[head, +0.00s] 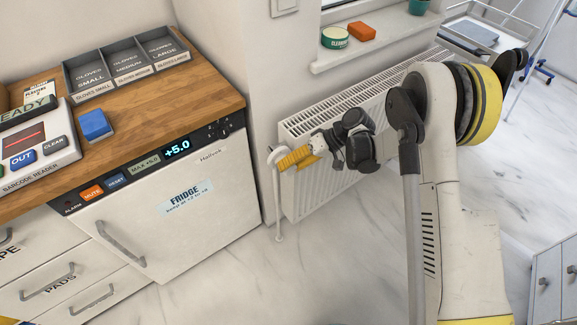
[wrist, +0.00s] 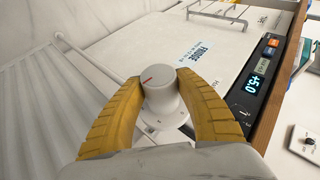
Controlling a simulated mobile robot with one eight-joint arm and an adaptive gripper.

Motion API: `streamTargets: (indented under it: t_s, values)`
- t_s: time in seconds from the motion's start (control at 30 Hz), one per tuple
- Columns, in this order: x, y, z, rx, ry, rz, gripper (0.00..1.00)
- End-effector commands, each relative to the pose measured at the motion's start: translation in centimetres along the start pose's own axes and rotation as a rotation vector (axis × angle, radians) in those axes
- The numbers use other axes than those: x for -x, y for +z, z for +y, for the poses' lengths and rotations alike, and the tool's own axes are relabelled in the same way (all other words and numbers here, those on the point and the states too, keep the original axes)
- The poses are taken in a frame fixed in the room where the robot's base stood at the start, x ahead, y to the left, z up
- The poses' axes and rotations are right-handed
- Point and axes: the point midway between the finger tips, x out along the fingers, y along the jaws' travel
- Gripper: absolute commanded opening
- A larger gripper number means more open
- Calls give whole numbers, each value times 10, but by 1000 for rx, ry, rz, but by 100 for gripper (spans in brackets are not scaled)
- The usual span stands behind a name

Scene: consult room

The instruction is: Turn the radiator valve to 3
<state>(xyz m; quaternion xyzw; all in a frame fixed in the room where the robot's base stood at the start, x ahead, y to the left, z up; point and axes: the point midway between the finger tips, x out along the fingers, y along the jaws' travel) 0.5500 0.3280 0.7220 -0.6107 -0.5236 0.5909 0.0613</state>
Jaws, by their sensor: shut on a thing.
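The radiator valve (wrist: 160,87) is a pale round knob with a red mark on its top face. It sits between the two yellow fingers of my gripper (wrist: 162,105) in the wrist view, and the gripper is shut on it. The numbers on the valve cannot be read. In the head view, my gripper (head: 293,160) reaches the valve (head: 279,154) at the left end of the white radiator (head: 365,110). A white pipe (head: 278,205) runs down from the valve to the floor.
The fridge (head: 185,215) stands left of the valve under a wooden counter (head: 135,105). The counter holds glove trays (head: 125,65), a blue block (head: 95,124) and a barcode reader (head: 35,150). A windowsill (head: 375,45) with small items is above the radiator. Open marble floor lies in front.

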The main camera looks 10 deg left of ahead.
Motion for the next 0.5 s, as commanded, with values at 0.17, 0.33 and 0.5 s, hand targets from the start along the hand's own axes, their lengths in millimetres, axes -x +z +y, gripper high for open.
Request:
streamTargets:
  t_s: [0.17,0.33,0.5]
  values:
    - [-1,0,3,-65,-154,5,9]
    - [-1,1,3,-123,-299,10,9]
    - [-2,1,3,-175,-426,13,9]
